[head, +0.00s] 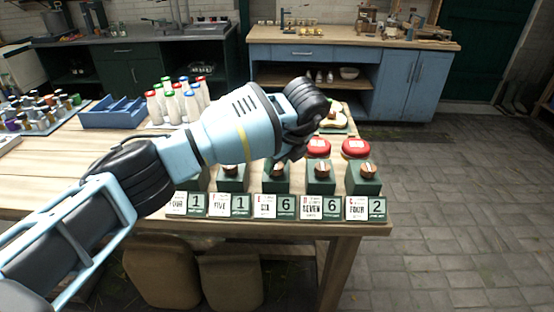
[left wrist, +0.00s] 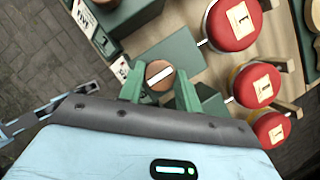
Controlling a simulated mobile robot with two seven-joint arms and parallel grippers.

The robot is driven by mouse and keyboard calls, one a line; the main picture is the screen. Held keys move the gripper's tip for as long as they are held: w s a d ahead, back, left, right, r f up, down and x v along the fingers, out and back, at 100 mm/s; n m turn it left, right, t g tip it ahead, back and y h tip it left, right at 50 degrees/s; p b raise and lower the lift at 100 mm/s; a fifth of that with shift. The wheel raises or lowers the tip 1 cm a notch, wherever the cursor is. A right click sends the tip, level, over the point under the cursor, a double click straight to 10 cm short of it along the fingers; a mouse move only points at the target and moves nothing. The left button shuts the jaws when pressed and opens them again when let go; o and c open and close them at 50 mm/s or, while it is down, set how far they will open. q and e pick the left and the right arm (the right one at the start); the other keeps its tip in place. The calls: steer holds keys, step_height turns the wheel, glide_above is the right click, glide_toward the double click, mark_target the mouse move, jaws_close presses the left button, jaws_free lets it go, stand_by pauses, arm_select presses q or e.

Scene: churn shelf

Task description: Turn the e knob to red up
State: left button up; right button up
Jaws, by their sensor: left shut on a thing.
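A row of dark green blocks with round copper-brown knobs stands at the table's front edge; two knobs at its right end (head: 320,169) (head: 368,170) show clearly. My left gripper (head: 280,160) reaches down over the middle of the row, its fingertips mostly hidden behind my wrist. In the left wrist view its green fingers (left wrist: 160,88) are shut on a round brown knob (left wrist: 160,74) with a white bar across its face. I cannot make out an e mark or any red on this knob. My right gripper is not in view.
Red round buttons (head: 355,147) stand close behind the blocks. Number cards (head: 309,208) line the front edge. White bottles (head: 173,107) and a blue crate (head: 112,113) are at the back left. The paved floor (head: 450,200) at right is clear.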

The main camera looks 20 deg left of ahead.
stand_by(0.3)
arm_select(q)
steer(key=o, duration=1)
steer(key=v, duration=0.8)
steer(key=shift+f, duration=0.1)
